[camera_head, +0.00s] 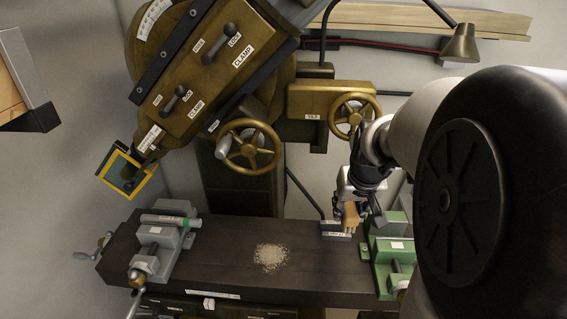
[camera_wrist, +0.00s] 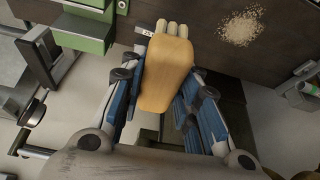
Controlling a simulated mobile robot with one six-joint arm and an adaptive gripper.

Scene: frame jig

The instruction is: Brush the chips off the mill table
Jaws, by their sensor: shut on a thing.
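My gripper (camera_head: 358,197) is shut on a brush (camera_head: 351,215) above the right part of the dark mill table (camera_head: 225,275), just left of the green vise. In the wrist view, the brush (camera_wrist: 165,88) has a wooden body between the blue finger pads, with pale bristles pointing to the top of the picture. A pile of pale chips (camera_head: 271,257) lies on the middle of the table, left of the brush. The chips (camera_wrist: 241,27) also show in the wrist view, up and right of the bristles. I cannot tell whether the bristles touch anything.
A green vise (camera_head: 392,250) stands at the table's right end and a grey vise (camera_head: 158,247) at its left end. A small grey block (camera_head: 336,236) lies by the brush. The mill head (camera_head: 205,75) and handwheels (camera_head: 250,146) stand behind. Table around the chips is clear.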

